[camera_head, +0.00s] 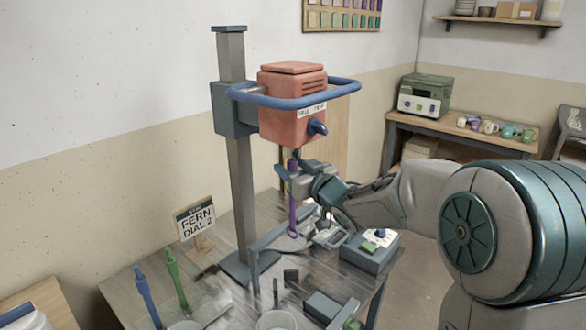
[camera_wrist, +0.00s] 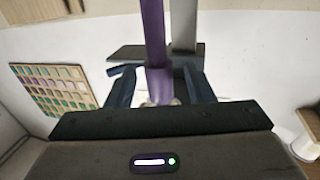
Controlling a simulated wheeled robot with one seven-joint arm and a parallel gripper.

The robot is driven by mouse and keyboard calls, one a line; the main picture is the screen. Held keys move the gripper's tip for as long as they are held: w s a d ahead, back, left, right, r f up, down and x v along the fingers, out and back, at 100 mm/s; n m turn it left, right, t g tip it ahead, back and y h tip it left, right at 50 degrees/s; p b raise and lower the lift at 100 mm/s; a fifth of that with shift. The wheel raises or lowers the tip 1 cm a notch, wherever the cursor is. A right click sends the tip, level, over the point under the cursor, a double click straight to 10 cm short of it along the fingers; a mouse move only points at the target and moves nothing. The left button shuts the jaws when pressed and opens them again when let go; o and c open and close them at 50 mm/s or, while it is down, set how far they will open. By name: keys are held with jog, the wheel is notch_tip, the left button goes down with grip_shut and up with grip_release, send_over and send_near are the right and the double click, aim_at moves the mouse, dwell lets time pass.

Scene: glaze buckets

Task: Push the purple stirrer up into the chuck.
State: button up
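The purple stirrer (camera_head: 292,215) hangs upright under the coral mixer head (camera_head: 291,115), its top at or just below the chuck (camera_head: 295,153); whether it sits inside the chuck is too small to tell. My gripper (camera_head: 289,173) reaches in from the right and is around the stirrer's upper part. In the wrist view, the purple shaft (camera_wrist: 154,40) runs between the two dark fingers of my gripper (camera_wrist: 160,85), which appears shut on it. The finger contact is partly hidden. The stirrer's lower end appears clear of the table.
The grey mixer column (camera_head: 238,170) stands just left of the stirrer, and a blue ring guard (camera_head: 295,98) surrounds the head. A control box (camera_head: 370,251) sits right on the table (camera_head: 130,292). Blue (camera_head: 148,297) and green (camera_head: 177,280) stirrers stand front left, near a "FERN DIAL 2" sign (camera_head: 196,220).

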jog(key=shift+s, duration=0.1)
jog(key=v, duration=1.4)
jog(key=s+d+f+m+g+h, duration=0.1)
jog(key=s+d+f+m+h, duration=0.15)
jog(key=d+h, duration=0.3)
jog(key=s+d+f+m+g+h, duration=0.1)
jog(key=d+f+m+h, duration=0.25)
jog(key=d+h, duration=0.2)
jog(key=s+f+g+p, duration=0.1)
jog(key=s+f+g, duration=0.2)
jog(key=s, duration=0.6)
jog(key=s+a+f+m+g, duration=0.1)
jog(key=s+f+g, duration=0.2)
jog(key=s+g, duration=0.3)
jog(key=s, duration=0.4)
jog(key=shift+a+m+g+p, duration=0.2)
jog(key=shift+m+g+p, duration=0.1)
jog(key=shift+p, duration=0.1)
